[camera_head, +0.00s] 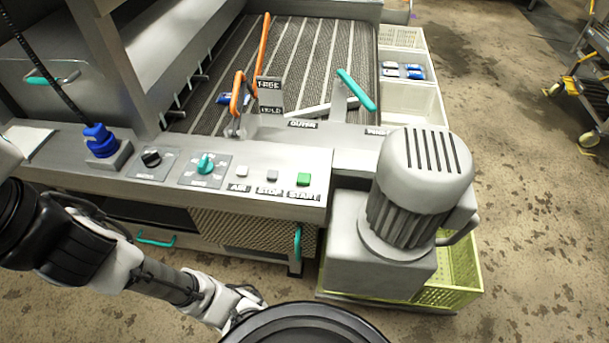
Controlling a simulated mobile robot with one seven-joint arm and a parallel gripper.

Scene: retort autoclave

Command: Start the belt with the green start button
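The green start button (304,179) sits at the right end of the grey control panel (120,172), above a label reading START. To its left are a pale STOP button (272,175) and a pale AIR button (242,172). The dark, striped belt (310,62) lies behind the panel. My arm reaches in from the left edge, below and in front of the panel. My gripper (243,298) is low at the bottom centre, well below the start button and apart from it. Its fingers are too small and partly hidden to read.
A teal knob (205,164), a black knob (151,158) and a blue knob (99,140) line the panel. Orange and teal levers (357,90) rise behind it. A grey motor (415,190) stands right of the panel, by a yellow-green crate (458,268). Floor at right is open.

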